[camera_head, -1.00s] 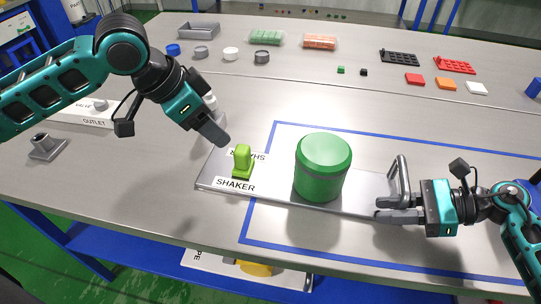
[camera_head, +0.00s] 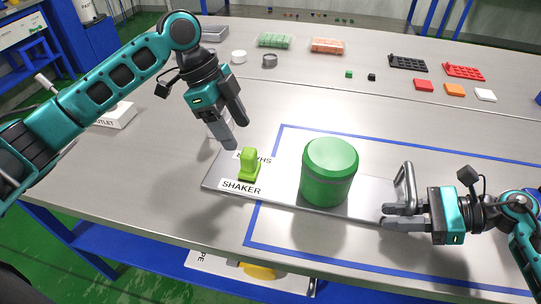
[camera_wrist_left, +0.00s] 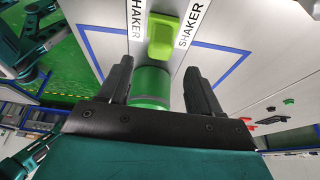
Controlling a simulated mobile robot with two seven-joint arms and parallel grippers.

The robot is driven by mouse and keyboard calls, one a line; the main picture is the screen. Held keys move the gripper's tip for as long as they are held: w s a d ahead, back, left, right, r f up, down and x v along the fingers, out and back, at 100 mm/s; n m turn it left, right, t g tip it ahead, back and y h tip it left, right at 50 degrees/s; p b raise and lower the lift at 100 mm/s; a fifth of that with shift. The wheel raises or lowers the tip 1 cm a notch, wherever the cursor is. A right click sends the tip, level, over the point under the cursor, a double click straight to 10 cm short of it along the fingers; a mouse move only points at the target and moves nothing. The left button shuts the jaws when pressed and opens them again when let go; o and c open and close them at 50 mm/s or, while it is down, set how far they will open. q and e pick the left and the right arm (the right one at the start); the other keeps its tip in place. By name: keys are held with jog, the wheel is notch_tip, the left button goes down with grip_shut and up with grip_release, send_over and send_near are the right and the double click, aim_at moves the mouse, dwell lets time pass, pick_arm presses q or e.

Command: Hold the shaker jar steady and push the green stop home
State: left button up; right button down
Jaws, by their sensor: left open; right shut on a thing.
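The dark green shaker jar (camera_head: 329,170) stands upright on a grey metal plate (camera_head: 372,204) labelled SHAKER. The lime green stop (camera_head: 248,165) stands at the plate's left end, left of the jar and apart from it. My left gripper (camera_head: 235,133) is open and empty, pointing down just above and behind the stop. In the left wrist view the stop (camera_wrist_left: 162,38) is beyond the open fingers (camera_wrist_left: 160,80), with the jar (camera_wrist_left: 150,88) partly hidden behind the gripper. My right gripper (camera_head: 388,215) is shut on the metal handle (camera_head: 407,183) at the plate's right end.
A blue outline (camera_head: 287,250) on the table surrounds the jar. A white box (camera_head: 115,115) marked OUTLET is at left. The table in front of the plate is clear.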

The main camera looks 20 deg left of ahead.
aim_at(247, 151)
pick_arm(q)
jog(key=x, duration=0.9)
jog(key=shift+c, duration=0.5)
grip_shut()
